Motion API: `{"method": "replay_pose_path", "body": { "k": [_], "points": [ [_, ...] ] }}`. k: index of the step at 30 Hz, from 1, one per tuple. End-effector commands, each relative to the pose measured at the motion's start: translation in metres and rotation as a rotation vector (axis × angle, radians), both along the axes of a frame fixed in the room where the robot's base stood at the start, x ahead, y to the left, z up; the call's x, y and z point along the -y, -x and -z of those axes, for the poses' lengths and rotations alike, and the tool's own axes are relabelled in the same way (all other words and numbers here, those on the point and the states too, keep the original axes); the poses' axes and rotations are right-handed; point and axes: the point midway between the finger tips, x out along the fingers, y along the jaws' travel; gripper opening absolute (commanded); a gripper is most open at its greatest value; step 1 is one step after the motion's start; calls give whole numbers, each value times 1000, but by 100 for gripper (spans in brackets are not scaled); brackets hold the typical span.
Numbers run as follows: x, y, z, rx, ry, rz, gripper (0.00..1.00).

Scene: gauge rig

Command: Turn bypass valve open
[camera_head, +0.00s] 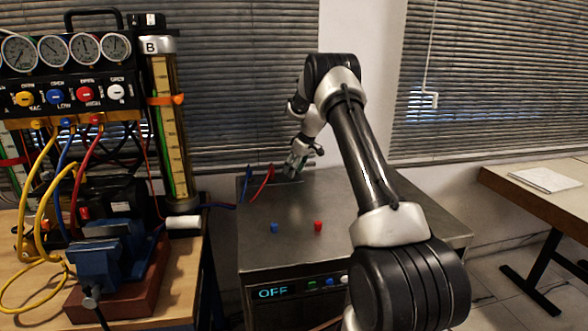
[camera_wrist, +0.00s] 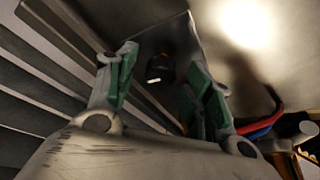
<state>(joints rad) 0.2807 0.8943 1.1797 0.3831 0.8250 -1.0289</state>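My gripper (camera_head: 297,160) is at the back of the steel-topped unit (camera_head: 300,255), low over its rear edge. In the wrist view my gripper (camera_wrist: 163,66) is open, its two green-padded fingers apart. A small dark knob-like part (camera_wrist: 159,69) with a pale end face shows between and beyond the fingers, on a grey metal plate (camera_wrist: 150,35). No finger visibly touches it. I cannot read a label on it, so I cannot tell whether it is the bypass valve. In the head view my gripper and arm hide that spot.
Red (camera_head: 263,182) and blue hoses end left of my gripper. A blue cap (camera_head: 274,228) and a red cap (camera_head: 318,226) stand on the steel top. The gauge manifold (camera_head: 70,90) and blue vise (camera_head: 112,258) are at left. A table (camera_head: 520,195) is at right.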

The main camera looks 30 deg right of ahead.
Motion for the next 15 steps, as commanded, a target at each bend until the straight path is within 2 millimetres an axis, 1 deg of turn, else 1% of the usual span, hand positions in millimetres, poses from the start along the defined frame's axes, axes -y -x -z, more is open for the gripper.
{"method": "replay_pose_path", "body": {
  "k": [5, 8, 11, 15],
  "points": [
    [0, 0, -1, 1, 0, 0, 51],
    [2, 2, -9, 1, 0, 0, 51],
    [6, 8, -26, 4, 2, 2, 51],
    [11, 19, -55, 4, 1, 1, 51]
  ]
}}
